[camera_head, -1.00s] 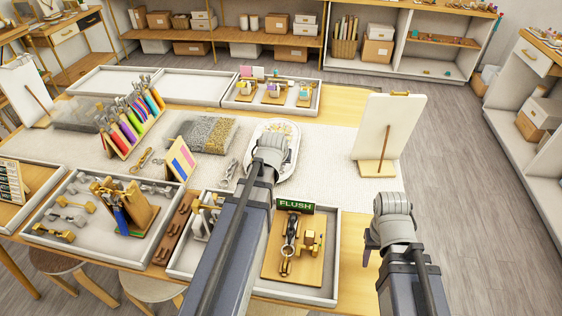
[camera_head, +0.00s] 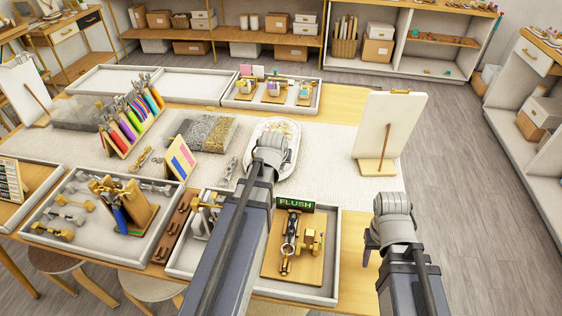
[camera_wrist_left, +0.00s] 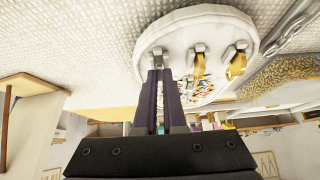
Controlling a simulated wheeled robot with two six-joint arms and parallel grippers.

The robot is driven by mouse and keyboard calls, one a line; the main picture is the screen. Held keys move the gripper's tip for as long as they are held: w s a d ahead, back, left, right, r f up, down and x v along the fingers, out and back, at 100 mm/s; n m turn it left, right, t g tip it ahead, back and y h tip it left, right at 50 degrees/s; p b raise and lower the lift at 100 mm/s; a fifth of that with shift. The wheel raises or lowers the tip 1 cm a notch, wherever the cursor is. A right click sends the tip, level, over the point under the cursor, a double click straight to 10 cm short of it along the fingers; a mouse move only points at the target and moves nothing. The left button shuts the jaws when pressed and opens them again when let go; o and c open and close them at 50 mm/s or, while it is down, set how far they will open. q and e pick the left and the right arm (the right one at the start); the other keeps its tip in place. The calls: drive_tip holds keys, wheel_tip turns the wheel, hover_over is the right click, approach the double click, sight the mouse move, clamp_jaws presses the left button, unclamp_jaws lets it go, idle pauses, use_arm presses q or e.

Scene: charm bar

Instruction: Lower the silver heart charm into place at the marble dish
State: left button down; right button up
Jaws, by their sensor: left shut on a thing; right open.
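The marble dish (camera_head: 293,165) is a pale oval on the cream mat, partly hidden behind my left wrist in the head view. In the left wrist view the dish (camera_wrist_left: 187,24) fills the upper middle, with several small charms on it. My left gripper (camera_wrist_left: 162,74) is shut, its fingertips at the dish's edge on a small silver piece (camera_wrist_left: 157,51), taken as the silver heart charm. Its heart shape does not show, and I cannot tell whether it touches the dish. My right gripper (camera_head: 371,246) is open, right of the table and away from the dish.
Two gold pieces with silver tops (camera_wrist_left: 199,64) sit beside my left fingertips. A white easel board (camera_head: 390,125) stands right of the dish. A grey chain (camera_head: 228,170) and a coloured card stand (camera_head: 181,159) are left of it. A tray with a FLUSH sign (camera_head: 295,205) is in front.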

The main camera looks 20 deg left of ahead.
use_arm(q)
drive_tip(key=shift+f, duration=0.2)
use_arm(e)
drive_tip(key=shift+f, duration=0.2)
idle(0.3)
use_arm(q)
drive_tip(key=c, duration=0.9)
unclamp_jaws()
use_arm(e)
drive_tip(key=shift+r, duration=0.1)
use_arm(q)
drive_tip(key=shift+p+v, duration=2.3)
drive_tip(key=shift+v, duration=0.75)
use_arm(e)
drive_tip(key=shift+r, duration=2.4)
drive_tip(key=shift+r, duration=0.1)
use_arm(q)
drive_tip(key=p+v, duration=0.6)
drive_tip(key=v, duration=0.1)
drive_tip(key=shift+s+r, duration=0.2)
drive_tip(key=shift+r, duration=0.05)
use_arm(e)
wheel_tip(320, 180, up, 6)
drive_tip(key=s, duration=0.1)
drive_tip(key=shift+s, duration=0.2)
